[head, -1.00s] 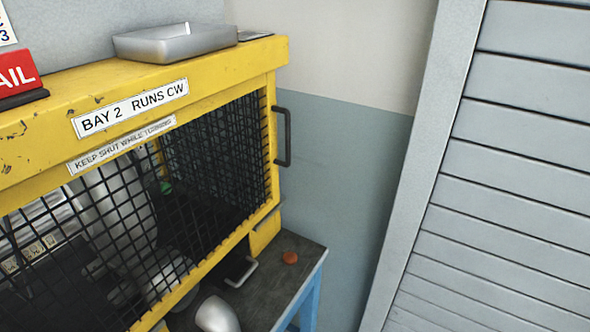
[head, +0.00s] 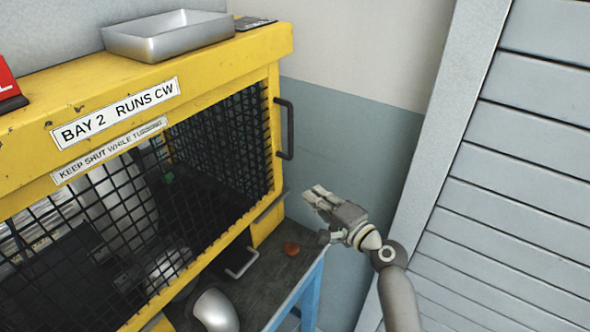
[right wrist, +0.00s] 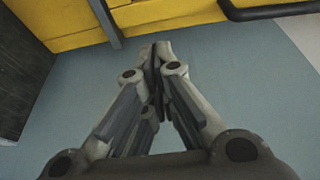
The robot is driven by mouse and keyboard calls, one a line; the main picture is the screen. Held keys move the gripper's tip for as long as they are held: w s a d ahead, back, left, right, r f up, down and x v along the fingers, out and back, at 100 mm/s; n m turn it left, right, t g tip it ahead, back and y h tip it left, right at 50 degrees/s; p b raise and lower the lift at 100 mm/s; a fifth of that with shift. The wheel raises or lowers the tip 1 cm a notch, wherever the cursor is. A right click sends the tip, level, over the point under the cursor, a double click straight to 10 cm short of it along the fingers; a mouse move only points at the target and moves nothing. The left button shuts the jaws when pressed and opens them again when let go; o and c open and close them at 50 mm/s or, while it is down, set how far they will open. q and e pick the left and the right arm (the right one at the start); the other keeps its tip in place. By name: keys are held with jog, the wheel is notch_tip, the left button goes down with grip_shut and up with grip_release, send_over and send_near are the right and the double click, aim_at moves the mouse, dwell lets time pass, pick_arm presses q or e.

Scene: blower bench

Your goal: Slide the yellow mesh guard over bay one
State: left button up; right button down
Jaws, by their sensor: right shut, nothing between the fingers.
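The yellow guard (head: 95,90) with black mesh (head: 215,160) stands at the left of the head view, in front of the bay labelled "BAY 2 RUNS CW" (head: 115,113). A black handle (head: 285,128) is fixed on its right end. My right gripper (head: 312,194) is shut and empty, just right of and below that handle, and apart from it. In the right wrist view the fingertips (right wrist: 160,48) meet in front of the blue-grey wall, with yellow frame above. A bay one label is not in view. My left gripper is not in view.
A grey metal tray (head: 175,38) sits on the yellow top, beside a red sign (head: 8,85). A slatted grey shutter (head: 510,190) is at right.

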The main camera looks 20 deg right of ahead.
jog(key=p+x, duration=0.1)
jog(key=x, duration=0.9)
jog(key=shift+w+r+p, duration=0.15)
jog(key=shift+r+p, duration=0.2)
jog(key=shift+r, duration=0.1)
jog(key=shift+d, duration=0.15)
